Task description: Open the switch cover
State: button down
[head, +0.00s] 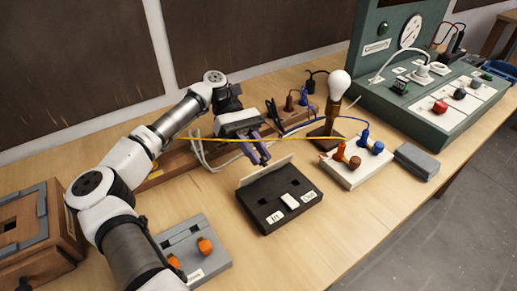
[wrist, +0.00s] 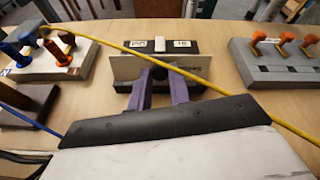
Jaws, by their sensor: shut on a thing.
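The black switch box (head: 268,217) sits on the table in the middle of the head view, with its top exposed. A white switch (head: 290,201) and two white labels show on it. The pale cover (head: 270,171) stands raised along the box's far edge; it also shows in the wrist view (wrist: 125,68), with partly hidden lettering. My gripper (head: 262,160) is at the cover's far side. In the wrist view its purple fingers (wrist: 160,84) are closed around a dark round knob (wrist: 160,73) on the cover.
A yellow cable (head: 230,139) runs across in front of my arm. A bulb (head: 339,84) stands behind the box, a white terminal block (head: 355,172) to its right. A grey block with orange knobs (head: 192,248) lies to the left. Table in front of the box is clear.

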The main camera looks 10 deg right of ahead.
jog(key=shift+w+f+g, duration=0.1)
jog(key=shift+f+g, duration=0.1)
jog(key=shift+g, duration=0.3)
jog(key=c, duration=1.3)
grip_release()
notch_tip(320, 180, up, 20)
jog(key=p, duration=1)
jog(key=shift+p, duration=0.35)
